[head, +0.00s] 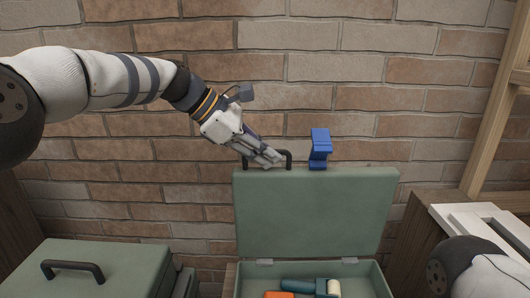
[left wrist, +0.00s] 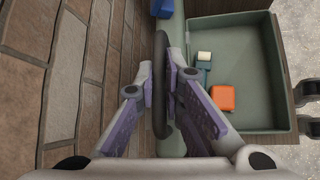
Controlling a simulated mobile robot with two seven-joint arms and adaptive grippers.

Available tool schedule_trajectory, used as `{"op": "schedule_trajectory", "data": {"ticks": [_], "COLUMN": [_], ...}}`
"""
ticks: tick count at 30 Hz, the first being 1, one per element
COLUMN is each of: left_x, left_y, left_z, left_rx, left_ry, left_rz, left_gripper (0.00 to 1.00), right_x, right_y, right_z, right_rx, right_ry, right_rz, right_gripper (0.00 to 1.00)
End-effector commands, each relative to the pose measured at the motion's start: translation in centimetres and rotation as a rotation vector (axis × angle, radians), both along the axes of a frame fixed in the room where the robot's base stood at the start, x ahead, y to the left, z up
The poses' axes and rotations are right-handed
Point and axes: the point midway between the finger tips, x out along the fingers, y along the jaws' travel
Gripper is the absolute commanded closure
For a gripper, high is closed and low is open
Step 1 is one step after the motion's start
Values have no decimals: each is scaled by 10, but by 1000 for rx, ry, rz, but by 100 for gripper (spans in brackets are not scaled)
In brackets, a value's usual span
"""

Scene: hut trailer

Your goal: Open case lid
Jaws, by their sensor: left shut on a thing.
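The green case stands in the middle of the head view with its lid (head: 315,215) raised upright in front of the brick wall. A dark handle (head: 289,156) is on the lid's top edge. My left gripper (head: 275,160) is shut on this handle, and the handle (left wrist: 161,70) shows between its fingers (left wrist: 158,85) in the left wrist view. The case's open bottom part (left wrist: 281,65) holds a teal tool with a pale end (left wrist: 204,68) and an orange thing (left wrist: 223,98). My right gripper is out of view.
A blue thing (head: 320,148) is at the lid's top edge, right of the handle. A second green case (head: 85,265) with its lid shut is at the lower left. A wooden frame (head: 490,110) and a white-topped piece (head: 475,218) stand at the right.

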Motion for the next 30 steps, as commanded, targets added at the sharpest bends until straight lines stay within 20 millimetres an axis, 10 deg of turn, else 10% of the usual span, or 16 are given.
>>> {"op": "schedule_trajectory", "data": {"ticks": [12,16,30], "left_x": [0,0,-4], "left_y": [1,1,19], "left_z": [-2,-2,17], "left_rx": [3,3,1], "left_ry": [2,2,-1], "left_rz": [3,1,3], "left_gripper": [100,70,70], "right_x": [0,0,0], "right_y": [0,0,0], "right_z": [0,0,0], "right_rx": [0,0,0], "right_ry": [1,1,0], "right_rz": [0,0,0], "right_gripper": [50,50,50]}}
